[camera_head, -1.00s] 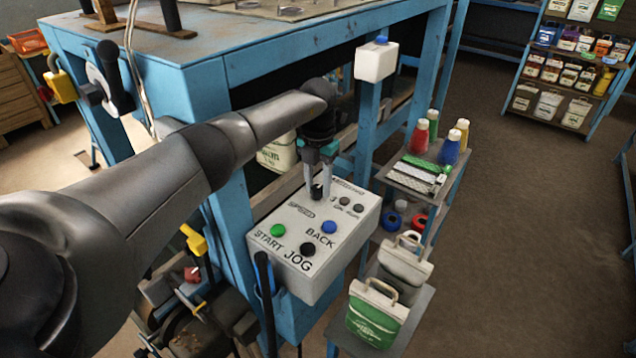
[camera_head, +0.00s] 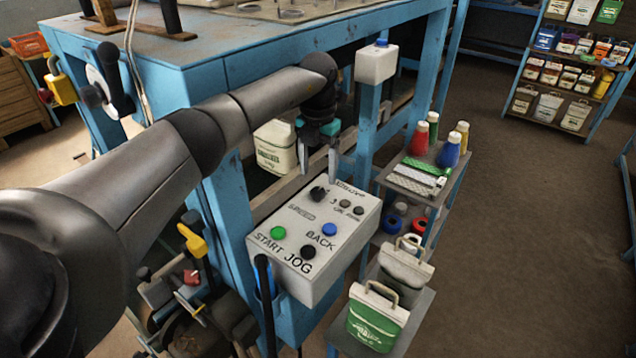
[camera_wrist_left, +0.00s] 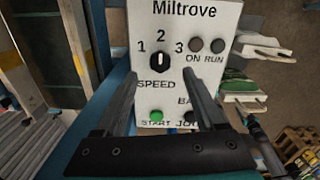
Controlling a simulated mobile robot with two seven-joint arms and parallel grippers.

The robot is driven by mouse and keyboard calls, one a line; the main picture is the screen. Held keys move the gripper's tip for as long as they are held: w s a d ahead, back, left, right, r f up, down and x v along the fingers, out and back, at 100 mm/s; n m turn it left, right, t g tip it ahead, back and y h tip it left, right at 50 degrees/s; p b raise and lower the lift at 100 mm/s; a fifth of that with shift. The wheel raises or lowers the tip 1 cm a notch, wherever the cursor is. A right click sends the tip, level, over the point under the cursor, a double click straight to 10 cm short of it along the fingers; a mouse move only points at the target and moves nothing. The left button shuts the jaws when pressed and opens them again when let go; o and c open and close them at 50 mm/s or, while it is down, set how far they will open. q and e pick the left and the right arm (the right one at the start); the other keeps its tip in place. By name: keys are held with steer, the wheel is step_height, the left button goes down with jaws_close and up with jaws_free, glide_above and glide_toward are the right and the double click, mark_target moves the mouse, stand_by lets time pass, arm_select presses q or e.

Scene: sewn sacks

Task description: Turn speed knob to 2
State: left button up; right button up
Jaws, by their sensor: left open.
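The speed knob (camera_head: 318,193) is a small black dial on the top face of the white control box (camera_head: 348,226). In the left wrist view the knob (camera_wrist_left: 160,62) sits below the printed numbers 1, 2 and 3, above the word SPEED. Its pale mark stands roughly upright, toward the 2. My left gripper (camera_head: 318,168) is open and empty above the box, clear of the knob. In the left wrist view its two fingers stand apart on either side of the knob.
A green button (camera_head: 278,232), a blue button (camera_head: 329,228) and a black button (camera_head: 308,250) lie on the box's near half. The blue bench (camera_head: 208,95) stands behind. White bags (camera_head: 405,262) sit on a low shelf at right.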

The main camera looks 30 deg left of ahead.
mark_target(318, 190)
arm_select(q)
step_height(318, 190, up, 10)
steer(key=shift+r+b, duration=0.15)
steer(key=shift+b, duration=0.2)
stand_by(0.4)
